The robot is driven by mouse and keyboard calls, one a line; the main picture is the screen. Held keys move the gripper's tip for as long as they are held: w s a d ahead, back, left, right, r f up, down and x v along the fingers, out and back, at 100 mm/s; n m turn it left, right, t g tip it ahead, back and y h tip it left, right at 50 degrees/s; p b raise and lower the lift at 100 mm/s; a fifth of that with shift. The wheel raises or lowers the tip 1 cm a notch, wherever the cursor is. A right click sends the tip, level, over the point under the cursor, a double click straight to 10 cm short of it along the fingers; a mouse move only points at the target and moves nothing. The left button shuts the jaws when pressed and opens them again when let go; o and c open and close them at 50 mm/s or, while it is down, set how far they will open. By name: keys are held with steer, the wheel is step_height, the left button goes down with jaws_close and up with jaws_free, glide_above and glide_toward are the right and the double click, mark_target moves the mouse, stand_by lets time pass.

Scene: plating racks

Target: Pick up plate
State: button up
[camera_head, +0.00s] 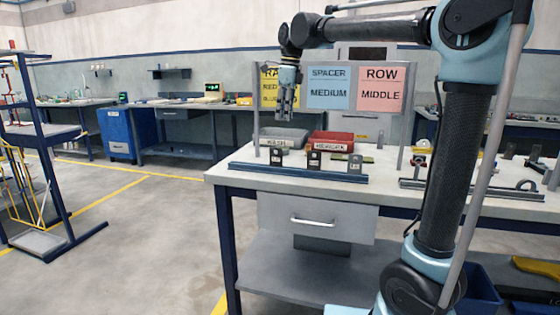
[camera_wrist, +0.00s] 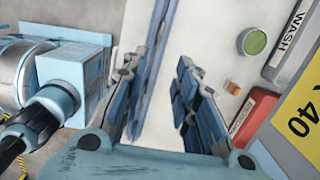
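Several small dark upright pieces, perhaps the plates, stand behind the blue rail on the white table: a left one (camera_head: 277,157), a middle one (camera_head: 314,160) and a right one (camera_head: 354,167). I cannot tell which is the task's plate. My gripper (camera_head: 285,112) hangs above the left part of the table, in front of the yellow sign. In the wrist view my gripper (camera_wrist: 165,103) has its two blue-padded fingers apart, with only the table and rail seen between them. No plate is distinct in the wrist view.
A grey WASH bin (camera_head: 285,136) and a red bin (camera_head: 331,143) stand at the table's back. Yellow (camera_head: 270,88), blue (camera_head: 329,88) and pink (camera_head: 381,89) signs hang above. A blue rail (camera_head: 297,173) runs along the front. A green round item (camera_wrist: 255,41) lies beside WASH.

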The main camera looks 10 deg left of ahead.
glide_above(276, 157)
steer(key=f, duration=0.7)
steer(key=w+d+f, duration=0.1)
steer(key=f, duration=0.3)
steer(key=shift+s+a+f, duration=0.1)
steer(key=shift+a+f, duration=0.1)
steer(key=shift+f, duration=0.8)
steer(key=shift+s+a+f, duration=0.1)
steer(key=shift+a+f, duration=0.05)
steer(key=shift+f, duration=0.85)
steer(key=shift+s+a+f, duration=0.1)
steer(key=shift+a+f, duration=0.1)
steer(key=shift+f, duration=0.8)
steer(key=shift+c, duration=0.6)
jaws_close()
